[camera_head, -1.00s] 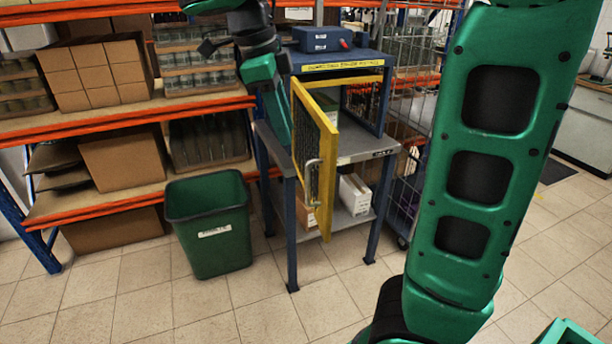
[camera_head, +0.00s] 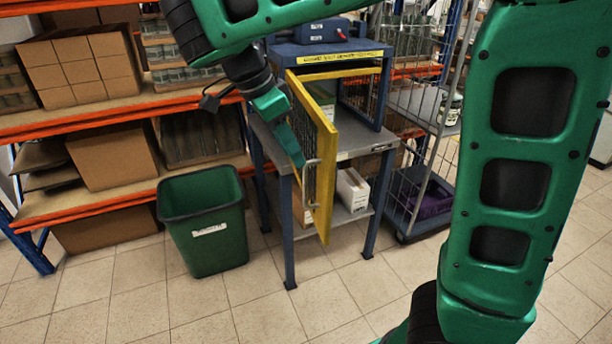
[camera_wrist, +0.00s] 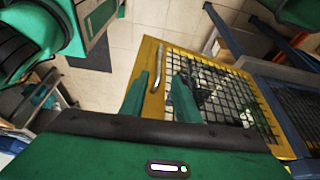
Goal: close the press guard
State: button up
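The press guard (camera_head: 325,160) is a yellow-framed mesh door on the blue press (camera_head: 330,52). It stands swung open, out over the front of the bench. Its metal handle (camera_head: 311,184) is on the outer edge. In the head view my gripper (camera_head: 298,160) is at the left of the guard, near the top of the handle. In the wrist view the two fingers of my gripper (camera_wrist: 160,78) are apart. The handle (camera_wrist: 158,70) shows between them, but I cannot tell whether they touch it. The guard's mesh (camera_wrist: 225,95) fills the right.
A green bin (camera_head: 205,225) stands on the floor left of the bench. Orange shelving (camera_head: 110,110) with cartons is behind it. A wire cage trolley (camera_head: 420,160) stands right of the bench. The tiled floor in front is clear.

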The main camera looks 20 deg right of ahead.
send_over(304, 203)
jog(key=f, duration=0.8)
jog(key=shift+w+d+f, duration=0.1)
jog(key=shift+w+d, duration=0.15)
jog(key=shift+a, duration=0.1)
grip_shut()
